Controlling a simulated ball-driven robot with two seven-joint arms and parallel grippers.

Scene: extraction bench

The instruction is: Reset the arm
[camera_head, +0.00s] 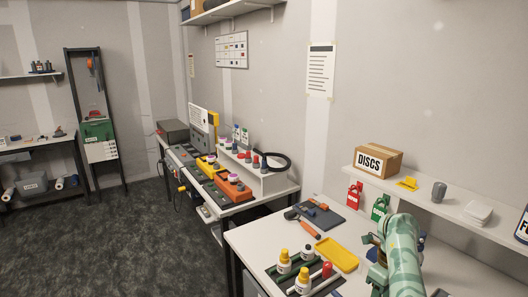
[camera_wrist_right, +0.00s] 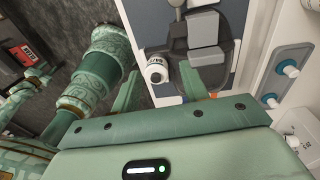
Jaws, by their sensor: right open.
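My right arm (camera_head: 402,255), pale green, comes in from the bottom right in the head view and reaches over the near white bench. Its gripper (camera_head: 374,250) is at the bench's right part, partly hidden by the arm. In the right wrist view the two green fingers of this gripper (camera_wrist_right: 162,88) stand apart with nothing held between them. A small white-capped bottle (camera_wrist_right: 157,70) shows beyond the gap, apart from the fingers. My left gripper is in neither view.
The near bench (camera_head: 262,238) holds yellow-capped bottles (camera_head: 284,262), a yellow tray (camera_head: 338,254), a dark mat (camera_head: 322,218) and an orange-handled tool (camera_head: 304,226). A shelf behind carries a DISCS box (camera_head: 378,160). Red (camera_head: 354,195) and green (camera_head: 380,208) items stand below the shelf.

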